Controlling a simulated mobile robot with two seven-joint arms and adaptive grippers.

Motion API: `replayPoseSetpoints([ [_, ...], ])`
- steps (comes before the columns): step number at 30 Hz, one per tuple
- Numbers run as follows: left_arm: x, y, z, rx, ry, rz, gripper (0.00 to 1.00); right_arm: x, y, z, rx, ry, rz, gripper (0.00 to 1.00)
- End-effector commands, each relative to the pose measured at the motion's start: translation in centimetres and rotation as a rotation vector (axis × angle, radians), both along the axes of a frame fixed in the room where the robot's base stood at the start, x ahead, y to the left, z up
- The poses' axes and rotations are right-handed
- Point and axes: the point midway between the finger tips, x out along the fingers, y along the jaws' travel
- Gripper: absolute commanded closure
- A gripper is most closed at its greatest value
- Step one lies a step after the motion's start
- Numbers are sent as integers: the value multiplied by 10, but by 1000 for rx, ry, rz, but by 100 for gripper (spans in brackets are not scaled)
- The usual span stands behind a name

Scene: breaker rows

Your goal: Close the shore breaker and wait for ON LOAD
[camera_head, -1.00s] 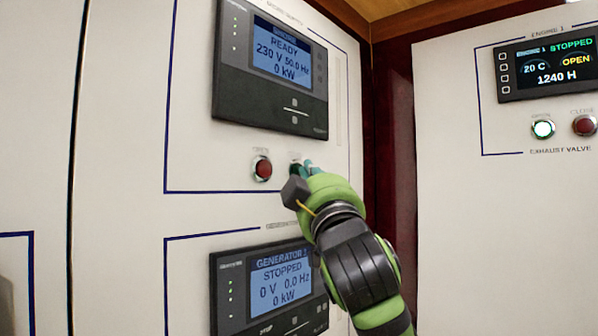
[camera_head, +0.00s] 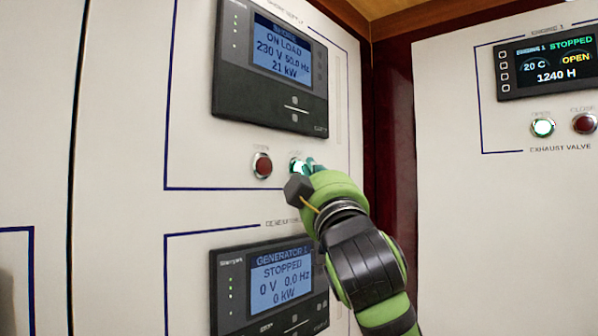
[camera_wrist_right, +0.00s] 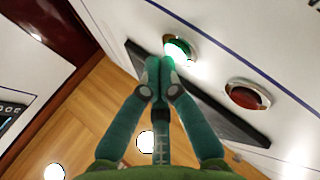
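The shore supply display (camera_head: 275,65) reads ON LOAD, 230 V 50.0 Hz, 21 kW. Below it are a red button (camera_head: 262,166), unlit, and a green button (camera_head: 298,166), lit bright. My right gripper (camera_head: 311,166) is at the green button, its teal fingers partly hiding the button's right side. In the right wrist view the fingertips (camera_wrist_right: 160,62) are together with nothing between them, right at the lower edge of the lit green button (camera_wrist_right: 180,50). I cannot tell whether they touch it. The red button (camera_wrist_right: 247,96) is beside it. My left gripper is not in view.
The generator display (camera_head: 280,283) below reads STOPPED, 0 V, 0 kW, partly behind my right arm. On the right-hand panel, the engine display (camera_head: 546,64) reads STOPPED and OPEN, above a lit green button (camera_head: 543,127) and a red one (camera_head: 584,123).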

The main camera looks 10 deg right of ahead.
Motion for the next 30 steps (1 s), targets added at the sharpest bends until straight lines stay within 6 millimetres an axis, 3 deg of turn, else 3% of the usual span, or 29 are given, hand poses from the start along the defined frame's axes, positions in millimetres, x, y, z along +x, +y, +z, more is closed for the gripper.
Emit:
replayPoseSetpoints([
  [14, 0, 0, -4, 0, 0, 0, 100, -7, -6, 0, 1, -1, 0, 100],
  [30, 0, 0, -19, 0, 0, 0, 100, -43, -34, 0, 1, -1, -1, 100],
])
